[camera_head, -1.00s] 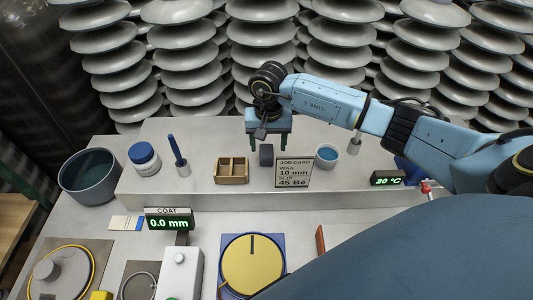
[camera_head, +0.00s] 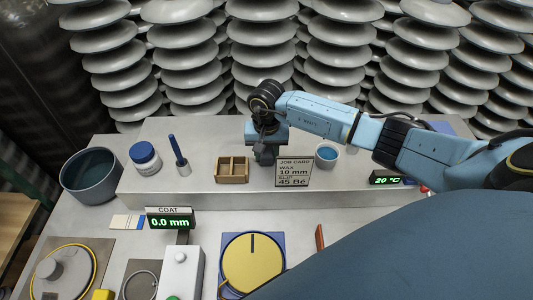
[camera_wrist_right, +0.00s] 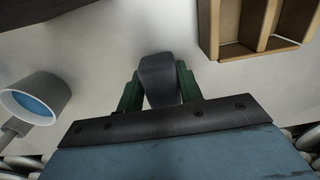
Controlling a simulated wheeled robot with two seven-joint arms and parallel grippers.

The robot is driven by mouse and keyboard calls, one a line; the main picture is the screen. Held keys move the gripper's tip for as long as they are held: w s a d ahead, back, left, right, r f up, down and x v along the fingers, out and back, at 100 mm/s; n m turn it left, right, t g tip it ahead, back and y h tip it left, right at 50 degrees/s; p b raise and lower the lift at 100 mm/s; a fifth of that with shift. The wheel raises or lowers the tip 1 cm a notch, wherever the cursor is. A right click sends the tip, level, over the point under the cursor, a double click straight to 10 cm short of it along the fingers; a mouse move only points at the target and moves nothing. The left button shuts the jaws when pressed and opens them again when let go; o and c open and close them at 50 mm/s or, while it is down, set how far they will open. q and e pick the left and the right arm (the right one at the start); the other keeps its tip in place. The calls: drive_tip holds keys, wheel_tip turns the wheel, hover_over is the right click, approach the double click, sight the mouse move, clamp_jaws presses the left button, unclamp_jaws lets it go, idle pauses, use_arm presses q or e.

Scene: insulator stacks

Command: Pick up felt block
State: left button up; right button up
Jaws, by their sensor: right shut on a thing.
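The felt block (camera_wrist_right: 159,76) is a dark grey block on the light shelf. In the right wrist view it sits between the two green fingers of my right gripper (camera_wrist_right: 158,90), which is shut on it. In the head view my right gripper (camera_head: 265,154) points down at the raised shelf, between the wooden box and the job card, and mostly hides the block. I cannot tell whether the block still touches the shelf. My left gripper is not in view.
A wooden divided box (camera_head: 231,176) stands just left of the gripper. The job card (camera_head: 294,172) and a cup of blue liquid (camera_head: 327,156) stand to the right. A blue-lidded jar (camera_head: 145,158) and grey bowl (camera_head: 91,176) are further left. Insulator stacks rise behind.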

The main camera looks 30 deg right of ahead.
sight(267, 152)
drive_tip(key=shift+r, duration=0.1)
wheel_tip(267, 152, up, 10)
drive_tip(key=shift+f+b, duration=0.1)
drive_tip(key=shift+b, duration=0.3)
